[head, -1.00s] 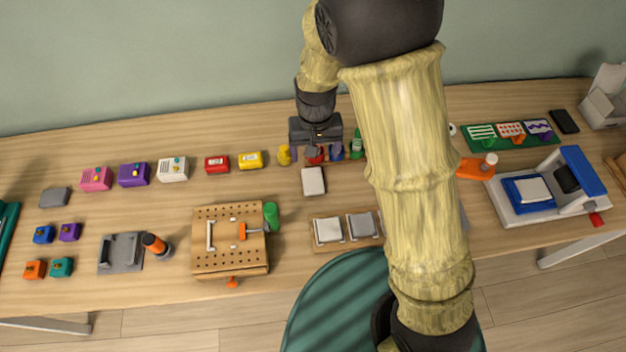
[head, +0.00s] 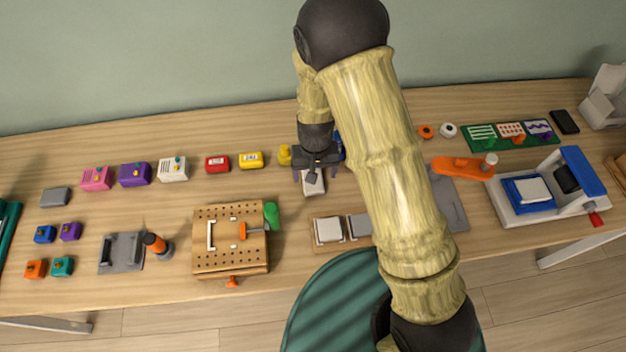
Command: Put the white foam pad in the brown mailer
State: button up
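A small white pad (head: 308,189), which looks like the foam pad, lies on the table right of the yellow blocks. My gripper (head: 316,171) is over its far part, pointing down, and covers much of it. The fingers look spread on either side of the pad; I cannot tell whether they touch it. A flat brown piece (head: 619,171) at the far right edge, cut off by the frame, may be the brown mailer; I cannot tell for sure.
A wooden holder with pale square pads (head: 328,230) stands in front of my gripper, partly behind my arm. A pegboard fixture (head: 230,262) is to the left. An orange lever (head: 462,167) and a white-and-blue press (head: 545,195) stand to the right.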

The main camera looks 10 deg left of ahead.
jog(key=f, duration=0.5)
jog(key=shift+s+p, duration=0.25)
jog(key=shift+p, duration=0.05)
jog(key=shift+r, duration=0.1)
jog(key=c, duration=1.1)
notch_tip(320, 180, up, 10)
dwell(0.5)
